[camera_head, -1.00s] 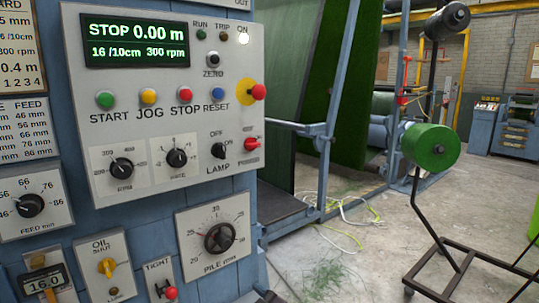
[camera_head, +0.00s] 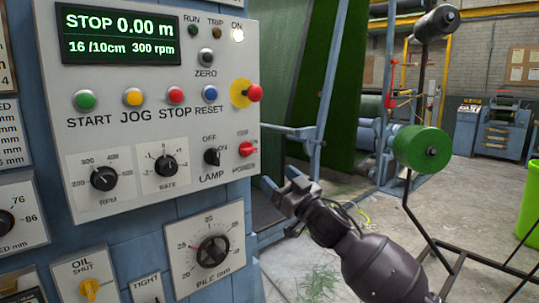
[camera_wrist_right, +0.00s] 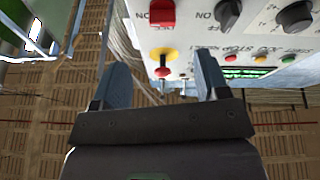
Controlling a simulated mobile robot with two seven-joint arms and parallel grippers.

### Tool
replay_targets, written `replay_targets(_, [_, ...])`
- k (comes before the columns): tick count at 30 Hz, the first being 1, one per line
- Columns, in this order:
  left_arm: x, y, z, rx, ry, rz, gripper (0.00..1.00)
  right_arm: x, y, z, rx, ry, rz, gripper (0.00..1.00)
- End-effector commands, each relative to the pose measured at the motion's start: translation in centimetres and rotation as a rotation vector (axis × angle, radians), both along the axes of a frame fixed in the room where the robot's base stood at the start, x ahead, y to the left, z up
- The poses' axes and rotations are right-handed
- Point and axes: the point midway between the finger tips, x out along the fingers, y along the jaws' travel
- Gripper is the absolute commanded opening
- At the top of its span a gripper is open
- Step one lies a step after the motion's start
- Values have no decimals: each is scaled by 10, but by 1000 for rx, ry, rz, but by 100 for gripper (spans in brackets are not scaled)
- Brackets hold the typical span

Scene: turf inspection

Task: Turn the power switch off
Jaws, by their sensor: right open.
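The red power switch (camera_head: 247,149) sits at the lower right of the white control panel (camera_head: 120,205), below a small label and above the word POWER. The ON lamp (camera_head: 238,35) is lit. My right gripper (camera_head: 279,190) is to the right of and below the switch, apart from it. In the wrist view its fingers (camera_wrist_right: 164,82) are spread with nothing held between them. My left gripper is not in view.
The red emergency button (camera_head: 254,92) on a yellow plate sticks out above the power switch. The black lamp knob (camera_head: 212,157) is left of the switch. A green roll (camera_head: 420,148) on a stand is at right.

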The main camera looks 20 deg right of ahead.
Motion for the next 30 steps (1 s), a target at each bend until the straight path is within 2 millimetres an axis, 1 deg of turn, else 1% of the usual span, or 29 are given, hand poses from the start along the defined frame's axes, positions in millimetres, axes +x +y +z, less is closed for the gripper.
replay_targets(6, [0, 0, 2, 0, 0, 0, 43, -1, 2, 1, 125, 31, 70, 68])
replay_targets(11, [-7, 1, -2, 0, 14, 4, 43, 3, 4, 3, 147, 39, 80, 68])
replay_targets(14, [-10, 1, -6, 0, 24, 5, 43, 11, 6, 6, 148, 39, 79, 68])
replay_targets(20, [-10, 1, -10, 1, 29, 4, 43, 35, 15, 17, 146, 38, 79, 68])
replay_targets(25, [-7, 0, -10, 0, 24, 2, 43, 56, 23, 26, 146, 39, 79, 68])
replay_targets(30, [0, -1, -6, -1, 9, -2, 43, 75, 30, 33, 146, 39, 79, 68])
